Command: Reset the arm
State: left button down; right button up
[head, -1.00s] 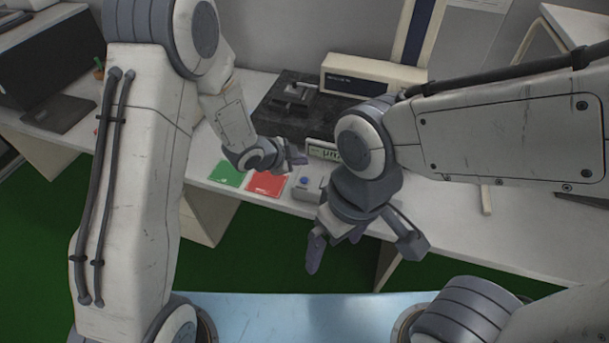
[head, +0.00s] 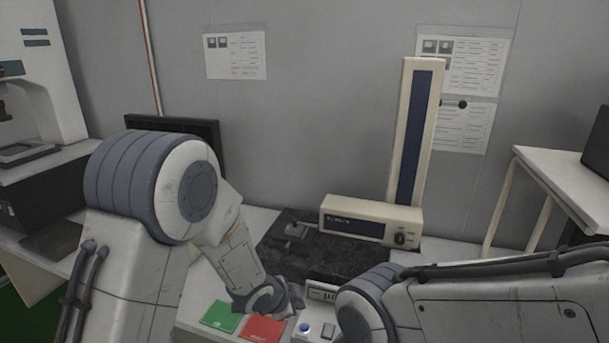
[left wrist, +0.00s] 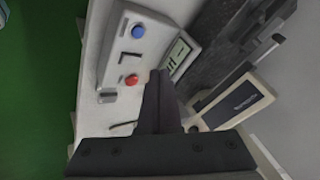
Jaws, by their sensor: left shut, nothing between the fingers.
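My left arm comes in from the left in the head view and ends at my left gripper (head: 296,299) above the table, by the red card and a small control box (head: 313,335). In the left wrist view the fingers (left wrist: 158,88) are together with nothing between them. Their tips appear beside the red button (left wrist: 132,79) on the control box (left wrist: 117,62); I cannot tell whether they touch it. My right arm (head: 480,305) crosses the lower right of the head view. Its gripper is out of view below the frame.
A green card (head: 221,317) and a red card (head: 262,329) lie on the white table. Behind are a small display (head: 321,291), a dark stone plate (head: 345,252) and a cream instrument with a tall column (head: 415,140). A side table (head: 565,175) stands right.

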pick_arm(q)
jog(key=s+a+r+n+g+y, duration=0.1)
jog(key=s+r, duration=0.3)
jog(key=s, duration=0.5)
jog(key=s+a+r+n+g+y, duration=0.1)
jog(key=s+r+n+g, duration=0.2)
jog(key=s, duration=0.7)
jog(key=s+a+r+n+g+y, duration=0.1)
jog(key=s+r+n, duration=0.3)
jog(key=s, duration=0.6)
jog(key=shift+s+r+g, duration=0.15)
jog(key=shift+r+g, duration=0.15)
jog(key=shift+g, duration=0.4)
jog(key=shift+a, duration=0.1)
